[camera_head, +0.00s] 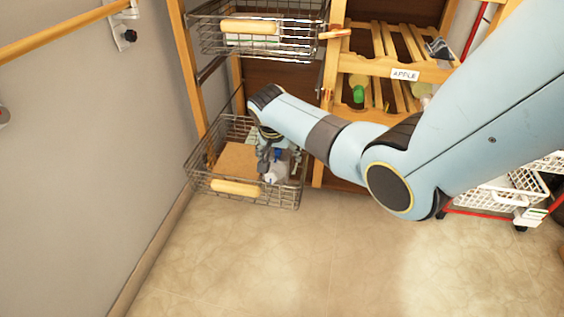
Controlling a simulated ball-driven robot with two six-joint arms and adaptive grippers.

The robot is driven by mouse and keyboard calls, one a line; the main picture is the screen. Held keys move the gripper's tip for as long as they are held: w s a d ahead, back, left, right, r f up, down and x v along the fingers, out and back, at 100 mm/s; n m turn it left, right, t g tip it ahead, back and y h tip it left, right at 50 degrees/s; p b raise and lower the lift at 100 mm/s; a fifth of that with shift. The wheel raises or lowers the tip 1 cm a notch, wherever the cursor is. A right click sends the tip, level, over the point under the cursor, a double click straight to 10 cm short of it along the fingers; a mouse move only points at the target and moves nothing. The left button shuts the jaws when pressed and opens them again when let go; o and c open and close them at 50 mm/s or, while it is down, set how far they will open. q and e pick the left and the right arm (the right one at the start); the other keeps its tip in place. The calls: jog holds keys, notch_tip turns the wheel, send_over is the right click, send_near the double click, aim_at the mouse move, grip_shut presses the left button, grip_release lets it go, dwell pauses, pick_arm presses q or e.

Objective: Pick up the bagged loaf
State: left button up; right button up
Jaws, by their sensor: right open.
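My right arm reaches in from the right, and its open gripper (268,160) points down into the lower wire basket (205,181). A small white item with some blue (276,174) lies in this basket, just below and beside the fingers. It may be the bagged loaf, but it is too small and partly covered to tell. I cannot tell whether the fingers touch it. A flat tan-brown surface (236,158) lies left of it in the basket. My left gripper is not in view.
An upper wire basket (210,38) hangs above on the wooden rack. A slatted wooden shelf labelled APPLE (404,75) holds a green-capped bottle (358,93). White wire baskets (490,197) stand at right. A grey wall (80,130) bounds the left; the floor (300,260) in front is clear.

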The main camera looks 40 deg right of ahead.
jog(key=c, duration=1.5)
jog(key=shift+o, duration=0.2)
jog(key=shift+r, duration=0.15)
